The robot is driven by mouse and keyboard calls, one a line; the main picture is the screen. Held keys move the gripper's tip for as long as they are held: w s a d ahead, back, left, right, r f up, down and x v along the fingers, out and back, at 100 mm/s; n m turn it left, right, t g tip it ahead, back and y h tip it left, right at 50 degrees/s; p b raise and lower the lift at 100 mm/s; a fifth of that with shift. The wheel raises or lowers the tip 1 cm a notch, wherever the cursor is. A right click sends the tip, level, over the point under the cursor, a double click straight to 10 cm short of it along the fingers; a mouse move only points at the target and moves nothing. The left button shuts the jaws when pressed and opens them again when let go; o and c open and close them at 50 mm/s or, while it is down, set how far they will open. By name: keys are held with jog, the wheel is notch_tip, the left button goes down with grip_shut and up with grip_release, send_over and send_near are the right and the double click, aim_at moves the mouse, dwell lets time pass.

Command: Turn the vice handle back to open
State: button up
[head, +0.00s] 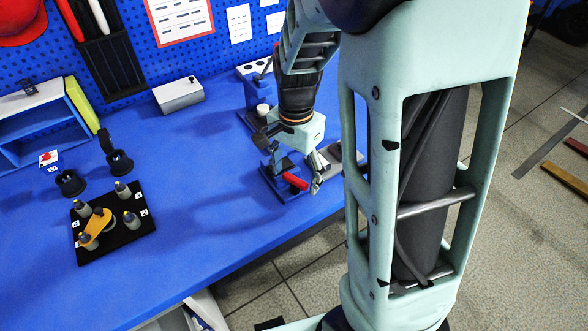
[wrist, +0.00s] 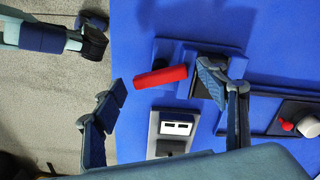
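The vice (head: 281,186) stands near the front edge of the blue bench, partly hidden under my gripper. Its red handle (head: 294,181) sticks out toward the bench edge. My gripper (head: 291,170) points down over the vice. In the wrist view my gripper (wrist: 163,82) is open, with a wide gap at the left finger. The right finger is close to the handle's inner end; I cannot tell whether it touches.
A grey block with a white-faced socket (wrist: 175,124) sits close beside the handle. Another blue fixture (head: 257,95) stands behind. A black board with several pegs (head: 110,245) is at left, and a grey box (head: 178,95) is at the back. The middle of the bench is clear.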

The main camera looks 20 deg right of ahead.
jog(key=c, duration=1.1)
jog(key=shift+c, duration=0.2)
jog(key=shift+n, duration=0.4)
jog(key=n, duration=0.5)
jog(key=shift+n, duration=0.3)
jog(key=n, duration=0.6)
jog(key=o, duration=1.2)
jog(key=shift+c, duration=0.2)
